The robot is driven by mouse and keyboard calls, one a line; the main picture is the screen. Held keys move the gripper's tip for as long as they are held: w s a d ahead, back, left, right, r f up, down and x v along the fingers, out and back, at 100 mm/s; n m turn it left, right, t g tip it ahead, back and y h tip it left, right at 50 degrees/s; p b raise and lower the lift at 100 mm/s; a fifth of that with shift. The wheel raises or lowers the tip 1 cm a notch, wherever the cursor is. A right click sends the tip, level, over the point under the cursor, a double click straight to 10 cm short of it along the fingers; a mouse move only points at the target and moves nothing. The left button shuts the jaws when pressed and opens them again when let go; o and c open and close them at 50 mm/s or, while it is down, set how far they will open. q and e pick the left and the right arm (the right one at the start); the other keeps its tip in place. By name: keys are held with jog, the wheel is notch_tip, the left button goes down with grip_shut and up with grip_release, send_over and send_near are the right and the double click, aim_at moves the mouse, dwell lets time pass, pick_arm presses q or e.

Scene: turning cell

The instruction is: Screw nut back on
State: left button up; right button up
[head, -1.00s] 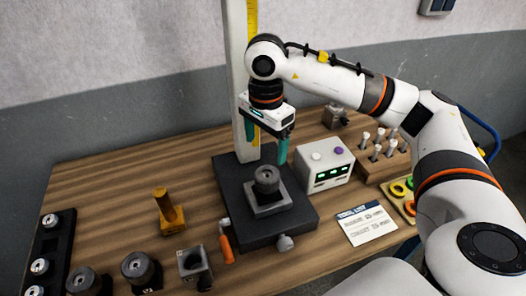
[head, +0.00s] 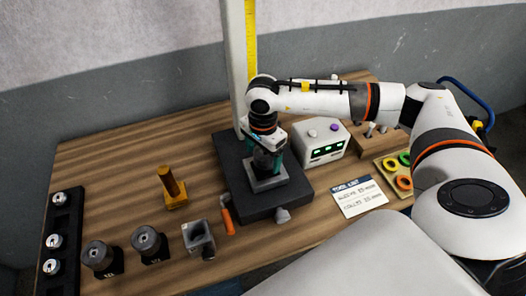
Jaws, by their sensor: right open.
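A dark round nut-like part (head: 264,164) sits on a grey square block (head: 268,183) on the black base plate (head: 238,190). My right gripper (head: 265,158) points down over this part, its teal fingers on either side of it. The fingers are open, and the gripper hides most of the part's top. I cannot tell whether a finger touches it. My left gripper is not in view.
A pale column (head: 240,60) with a yellow scale stands behind the plate. A white box with green lights (head: 322,142) is to the right. Two dark cylinders (head: 98,256) (head: 148,242), a grey hollow block (head: 198,238) and a brass post (head: 171,188) stand left.

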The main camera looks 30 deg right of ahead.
jog(key=shift+c, duration=0.2)
jog(key=c, duration=1.1)
jog(key=m+b, duration=0.1)
jog(key=m, duration=0.1)
jog(key=shift+f+m, duration=0.15)
jog(key=shift+m, duration=0.25)
jog(key=m+b, duration=0.1)
jog(key=m, duration=0.3)
jog(key=shift+w, duration=0.15)
jog(key=shift+m, duration=1.2)
